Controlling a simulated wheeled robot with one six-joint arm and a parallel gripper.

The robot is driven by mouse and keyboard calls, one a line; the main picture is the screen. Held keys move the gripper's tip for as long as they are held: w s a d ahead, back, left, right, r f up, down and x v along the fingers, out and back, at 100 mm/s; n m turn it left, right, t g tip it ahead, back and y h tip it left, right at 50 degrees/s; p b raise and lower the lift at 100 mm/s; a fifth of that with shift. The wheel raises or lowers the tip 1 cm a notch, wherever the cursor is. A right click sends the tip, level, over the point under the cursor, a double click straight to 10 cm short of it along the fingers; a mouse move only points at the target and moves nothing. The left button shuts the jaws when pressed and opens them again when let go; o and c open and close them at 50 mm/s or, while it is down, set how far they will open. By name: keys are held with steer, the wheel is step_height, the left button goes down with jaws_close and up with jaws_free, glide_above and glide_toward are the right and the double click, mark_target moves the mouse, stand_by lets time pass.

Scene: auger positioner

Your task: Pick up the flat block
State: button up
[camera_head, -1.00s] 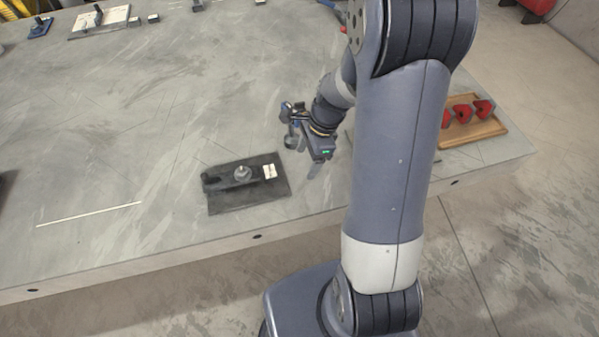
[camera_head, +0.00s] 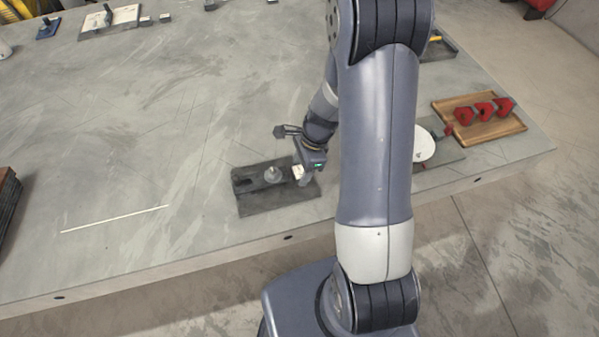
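A dark flat plate (camera_head: 262,206) lies near the table's front edge. A dark low block (camera_head: 248,181) with a grey upright knob (camera_head: 272,174) sits on it. A small whitish piece with dark marks (camera_head: 297,172) shows at the plate's right end, partly hidden by my gripper. I cannot tell for sure which of these is the flat block. My gripper (camera_head: 303,181) points down over the right end of the plate, beside the whitish piece. Its fingers are small and overlap in this view, so their opening and any contact are unclear.
Right of my arm are a white disc (camera_head: 425,146) on a grey mat and a wooden tray (camera_head: 508,125) with red pieces (camera_head: 484,110). A thin white strip (camera_head: 115,219) lies at left. A dark stack (camera_head: 8,205) stands at the left edge. The table's middle is clear.

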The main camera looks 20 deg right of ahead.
steer(key=c, duration=0.8)
